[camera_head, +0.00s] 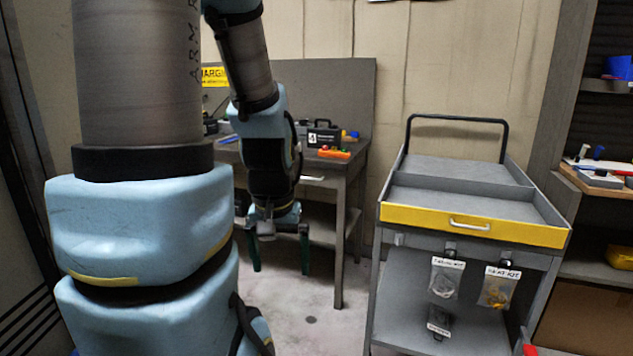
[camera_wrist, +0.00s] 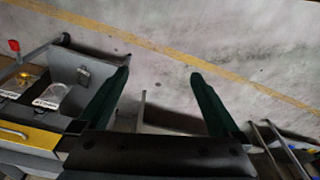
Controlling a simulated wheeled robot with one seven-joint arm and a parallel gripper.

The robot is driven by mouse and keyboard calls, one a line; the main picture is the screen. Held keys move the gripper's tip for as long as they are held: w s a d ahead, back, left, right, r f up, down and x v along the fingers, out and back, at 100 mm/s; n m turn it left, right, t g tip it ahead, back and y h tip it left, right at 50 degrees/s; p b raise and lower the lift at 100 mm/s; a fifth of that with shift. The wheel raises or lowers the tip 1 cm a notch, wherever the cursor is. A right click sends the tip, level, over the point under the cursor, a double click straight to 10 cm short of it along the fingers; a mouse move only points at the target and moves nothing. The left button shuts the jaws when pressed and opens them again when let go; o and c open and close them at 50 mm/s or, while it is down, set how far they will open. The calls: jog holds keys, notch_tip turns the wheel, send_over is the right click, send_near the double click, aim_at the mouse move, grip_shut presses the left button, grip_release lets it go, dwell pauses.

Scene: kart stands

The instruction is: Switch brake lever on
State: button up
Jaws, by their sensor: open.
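A grey cart (camera_head: 400,262) with a yellow drawer front (camera_head: 475,226) stands right of centre in the head view; its side also shows at the left of the wrist view (camera_wrist: 87,70). A small red piece (camera_head: 529,349) shows low at the cart's front right, cut by the picture's edge. A red tip (camera_wrist: 14,45) shows low on the cart in the wrist view; it looks like the brake lever's end, but its setting cannot be told. My gripper (camera_head: 280,250) points down, left of the cart and apart from it. Its green fingers (camera_wrist: 160,85) are wide apart and empty.
A grey desk (camera_head: 342,200) with a black case (camera_head: 318,135) and an orange tray (camera_head: 334,154) stands behind my arm. Bags (camera_head: 498,287) hang under the cart's drawer. Shelves (camera_head: 602,190) stand at the right. Concrete floor (camera_head: 310,320) is clear left of the cart.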

notch_tip(320, 180, up, 3)
jog(key=shift+r+p, duration=0.1)
jog(key=shift+p, duration=0.65)
